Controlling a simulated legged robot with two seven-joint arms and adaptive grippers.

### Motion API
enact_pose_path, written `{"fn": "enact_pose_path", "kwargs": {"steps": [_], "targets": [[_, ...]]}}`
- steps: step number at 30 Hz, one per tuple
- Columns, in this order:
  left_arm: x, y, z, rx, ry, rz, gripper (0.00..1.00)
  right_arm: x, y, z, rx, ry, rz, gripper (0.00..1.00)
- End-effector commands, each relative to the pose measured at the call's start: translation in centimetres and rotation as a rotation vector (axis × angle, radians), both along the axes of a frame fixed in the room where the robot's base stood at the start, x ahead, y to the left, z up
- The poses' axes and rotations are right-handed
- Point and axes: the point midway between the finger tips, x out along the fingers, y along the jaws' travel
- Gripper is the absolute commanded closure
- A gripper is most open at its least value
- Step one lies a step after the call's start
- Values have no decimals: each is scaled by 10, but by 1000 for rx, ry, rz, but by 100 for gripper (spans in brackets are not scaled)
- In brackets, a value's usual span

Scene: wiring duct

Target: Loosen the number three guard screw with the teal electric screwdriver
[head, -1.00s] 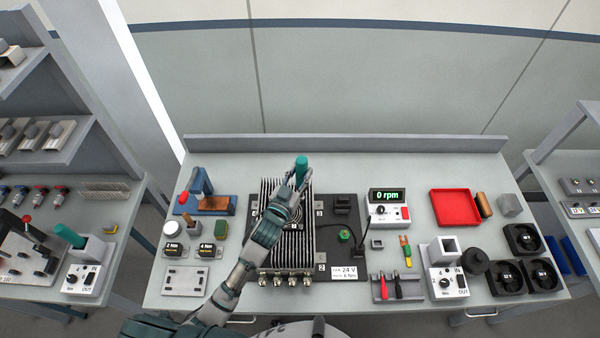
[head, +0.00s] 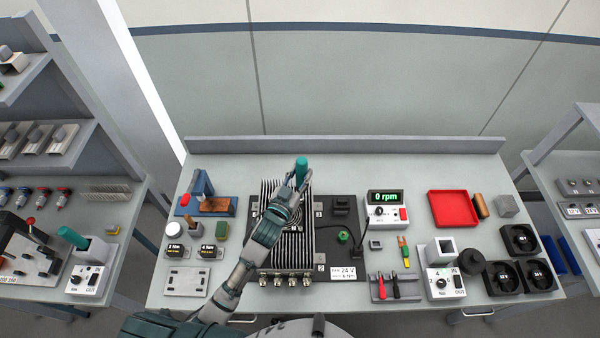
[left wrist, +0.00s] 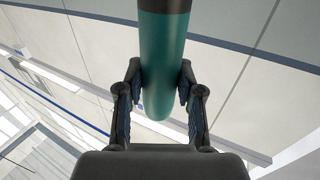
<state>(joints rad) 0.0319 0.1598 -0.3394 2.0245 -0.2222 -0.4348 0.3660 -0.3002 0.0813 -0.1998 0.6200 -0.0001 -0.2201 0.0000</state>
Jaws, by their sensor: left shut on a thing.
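My left gripper (head: 297,188) is shut on the teal electric screwdriver (head: 302,163), which stands roughly upright over the upper right part of the finned unit (head: 292,247). In the left wrist view the teal body (left wrist: 166,60) passes between the two fingers (left wrist: 158,95). The screwdriver's tip is hidden, so I cannot tell whether it touches a screw. A small plate marked 3 (head: 319,213) sits at the unit's right edge, just below the gripper. The number three guard screw itself cannot be made out. My right gripper is not in view.
A plate marked 2 (head: 320,267) sits lower on the same edge. A speed display reading 0 rpm (head: 385,197), a red tray (head: 453,208) and black fans (head: 520,240) lie to the right.

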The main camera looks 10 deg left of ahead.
Motion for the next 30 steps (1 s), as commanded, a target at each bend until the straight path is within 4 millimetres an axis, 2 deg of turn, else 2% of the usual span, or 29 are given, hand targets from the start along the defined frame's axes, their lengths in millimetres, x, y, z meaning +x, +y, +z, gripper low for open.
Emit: {"fn": "enact_pose_path", "kwargs": {"steps": [1,13,30], "targets": [[0,0,12,-2,-9,0,100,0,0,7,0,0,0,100],[0,0,46,-1,-17,0,100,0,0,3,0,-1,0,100],[0,1,51,-2,-18,0,100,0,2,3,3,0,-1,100]]}}
